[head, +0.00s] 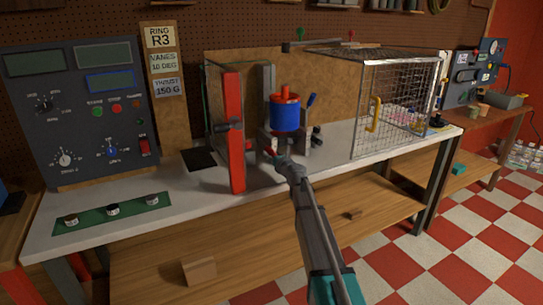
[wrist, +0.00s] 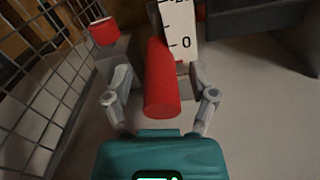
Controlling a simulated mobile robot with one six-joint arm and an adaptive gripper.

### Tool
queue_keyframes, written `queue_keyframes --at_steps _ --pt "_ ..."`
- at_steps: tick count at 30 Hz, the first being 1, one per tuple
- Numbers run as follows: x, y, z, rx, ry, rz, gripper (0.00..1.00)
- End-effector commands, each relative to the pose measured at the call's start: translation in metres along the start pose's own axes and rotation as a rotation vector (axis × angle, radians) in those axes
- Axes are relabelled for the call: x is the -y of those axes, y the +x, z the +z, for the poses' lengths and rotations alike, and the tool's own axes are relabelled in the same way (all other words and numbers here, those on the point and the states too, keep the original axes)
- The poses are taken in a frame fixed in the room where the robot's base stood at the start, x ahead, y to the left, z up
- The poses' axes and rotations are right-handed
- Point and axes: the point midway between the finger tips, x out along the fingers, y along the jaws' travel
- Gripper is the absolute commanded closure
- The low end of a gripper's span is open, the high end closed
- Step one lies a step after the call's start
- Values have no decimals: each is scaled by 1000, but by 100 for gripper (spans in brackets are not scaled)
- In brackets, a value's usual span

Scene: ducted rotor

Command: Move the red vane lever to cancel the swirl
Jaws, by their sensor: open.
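The red vane lever (wrist: 162,88) shows in the wrist view as a thick red rod with its round end towards me. It lies between the two grey fingers of my gripper (wrist: 159,80), which are open, with a gap on each side. A white scale plate (wrist: 181,30) with a 0 mark stands just behind the lever. In the head view, my gripper (head: 276,158) is at the foot of the blue rotor duct (head: 285,117) with its red hub. The lever is mostly hidden there by my gripper.
A tall red panel (head: 234,135) stands left of the duct. A wire mesh cage (head: 400,105) with a yellow handle stands to the right. An instrument console (head: 85,115) is at the left. The white bench top (head: 200,215) is clear in front of the red panel.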

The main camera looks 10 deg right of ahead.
Motion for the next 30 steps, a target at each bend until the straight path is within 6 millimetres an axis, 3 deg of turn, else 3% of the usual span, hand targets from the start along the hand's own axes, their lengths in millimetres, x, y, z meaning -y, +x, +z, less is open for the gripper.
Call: queue_keyframes --at_steps 11,30 --pt "0 -14 0 0 0 -1 27" --pt "-1 -107 0 0 0 -1 27"
